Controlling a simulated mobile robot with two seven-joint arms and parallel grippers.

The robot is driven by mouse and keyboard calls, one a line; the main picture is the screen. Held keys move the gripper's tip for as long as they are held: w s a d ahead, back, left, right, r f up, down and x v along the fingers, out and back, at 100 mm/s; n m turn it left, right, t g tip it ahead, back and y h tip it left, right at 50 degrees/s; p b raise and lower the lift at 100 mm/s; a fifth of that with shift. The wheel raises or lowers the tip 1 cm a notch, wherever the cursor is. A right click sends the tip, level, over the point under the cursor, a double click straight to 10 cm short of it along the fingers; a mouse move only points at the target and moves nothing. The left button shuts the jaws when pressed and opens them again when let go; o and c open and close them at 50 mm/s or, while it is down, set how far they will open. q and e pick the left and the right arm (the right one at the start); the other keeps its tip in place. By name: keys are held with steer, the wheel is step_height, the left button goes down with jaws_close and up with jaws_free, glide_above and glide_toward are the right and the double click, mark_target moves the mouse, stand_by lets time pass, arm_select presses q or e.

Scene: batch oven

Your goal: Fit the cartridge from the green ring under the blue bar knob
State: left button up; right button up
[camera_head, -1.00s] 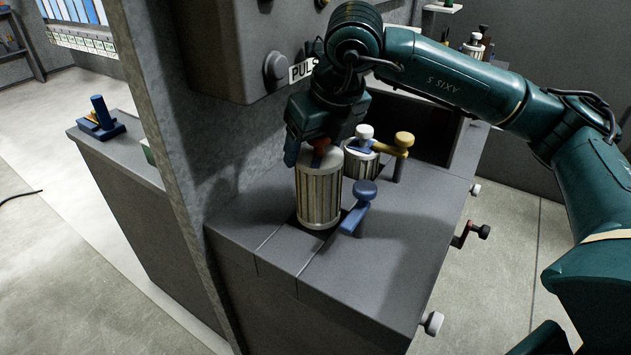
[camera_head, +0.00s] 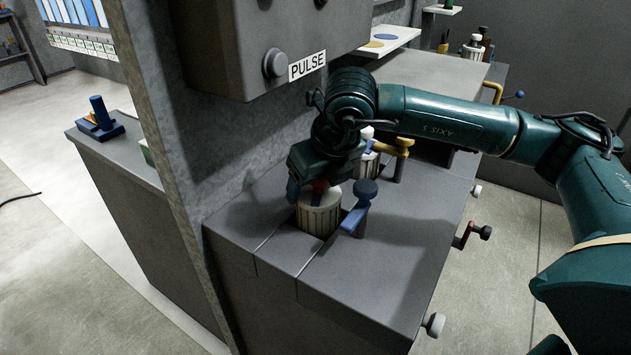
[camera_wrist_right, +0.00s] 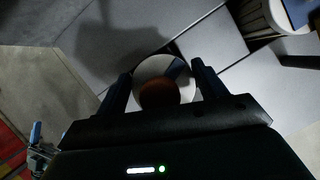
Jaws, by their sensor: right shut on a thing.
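The ribbed cream cartridge (camera_head: 319,214) stands upright, sunk partway into an opening in the grey bench top, beside the blue bar knob (camera_head: 359,207). My right gripper (camera_head: 318,188) is shut on the reddish knob on the cartridge's top. In the right wrist view the cartridge's pale round top (camera_wrist_right: 160,68) and reddish knob (camera_wrist_right: 159,94) lie between the two fingers. The blue bar's arm reaches close to the cartridge's right side; I cannot tell if they touch. The green ring is not clearly seen. My left gripper is not in view.
A second ribbed cartridge (camera_head: 366,166) with a white knob sits behind, next to a yellow bar knob (camera_head: 404,146). A grey PULSE box (camera_head: 240,45) overhangs on the left wall. The bench top (camera_head: 385,260) in front is clear.

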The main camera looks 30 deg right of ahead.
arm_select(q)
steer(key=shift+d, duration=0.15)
arm_select(e)
steer(key=o, duration=1.6)
steer(key=shift+r+p, duration=0.35)
steer(key=shift+p, duration=0.05)
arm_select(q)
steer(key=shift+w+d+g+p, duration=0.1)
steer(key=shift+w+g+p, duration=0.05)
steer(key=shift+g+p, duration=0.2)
arm_select(e)
steer(key=v, duration=1.1)
steer(key=shift+s+r, duration=0.2)
steer(key=shift+r, duration=0.05)
